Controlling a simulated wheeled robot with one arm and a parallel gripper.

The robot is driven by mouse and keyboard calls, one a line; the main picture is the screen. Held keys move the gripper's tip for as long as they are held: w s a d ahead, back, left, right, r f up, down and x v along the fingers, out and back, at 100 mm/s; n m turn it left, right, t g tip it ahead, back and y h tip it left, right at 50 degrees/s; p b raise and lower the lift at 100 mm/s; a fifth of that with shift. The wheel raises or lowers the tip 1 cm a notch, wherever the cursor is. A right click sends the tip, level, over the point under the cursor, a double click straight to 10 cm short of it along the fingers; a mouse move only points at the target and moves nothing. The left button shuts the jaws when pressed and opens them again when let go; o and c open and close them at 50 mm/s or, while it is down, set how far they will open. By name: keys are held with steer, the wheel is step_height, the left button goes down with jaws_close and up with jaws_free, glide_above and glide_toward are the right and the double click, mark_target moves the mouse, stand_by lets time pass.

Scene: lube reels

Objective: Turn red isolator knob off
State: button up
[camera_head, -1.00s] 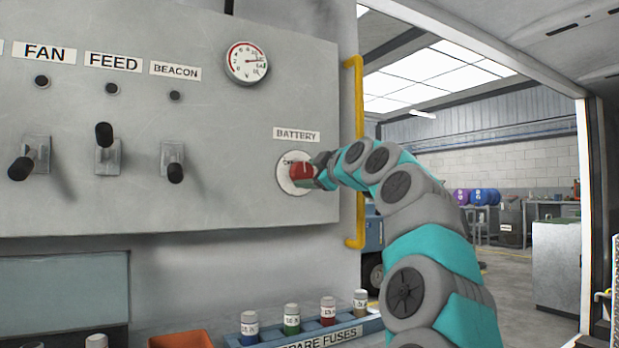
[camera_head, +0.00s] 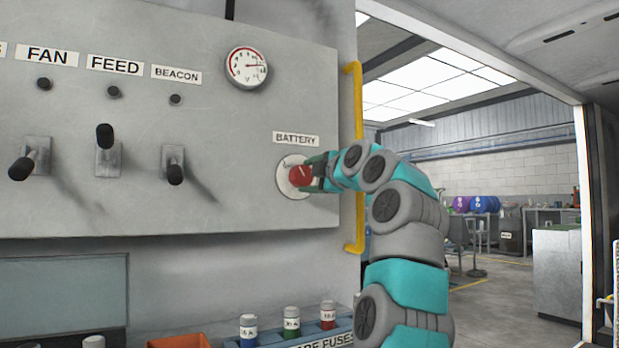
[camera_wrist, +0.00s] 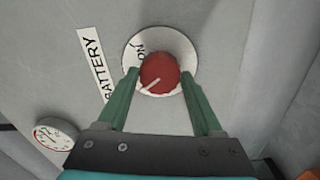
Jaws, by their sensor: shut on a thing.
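The red isolator knob (camera_head: 300,176) sits on a round pale plate (camera_head: 286,187) under the BATTERY label (camera_head: 296,139) on the grey panel. In the wrist view the red knob (camera_wrist: 159,73) has a pale pointer line running toward its lower left. The word ON shows on the plate (camera_wrist: 178,42), above and left of the knob. My gripper (camera_wrist: 160,78) has its two green fingers on either side of the knob, shut on it. In the head view my gripper (camera_head: 314,172) reaches the knob from the right and partly hides the plate.
Several lever switches and the gauge (camera_head: 246,67) are left of the knob on the panel. A yellow handrail (camera_head: 354,85) runs upright just right of it, close to my arm. A blue fuse rack (camera_head: 262,343) and orange bin (camera_head: 180,341) are below.

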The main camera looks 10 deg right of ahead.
steer(key=shift+n, duration=1.2)
steer(key=o, duration=1.4)
steer(key=shift+c, duration=0.2)
steer(key=shift+s, duration=0.1)
steer(key=b+v, duration=0.1)
steer(key=v, duration=0.6)
steer(key=shift+s, duration=0.25)
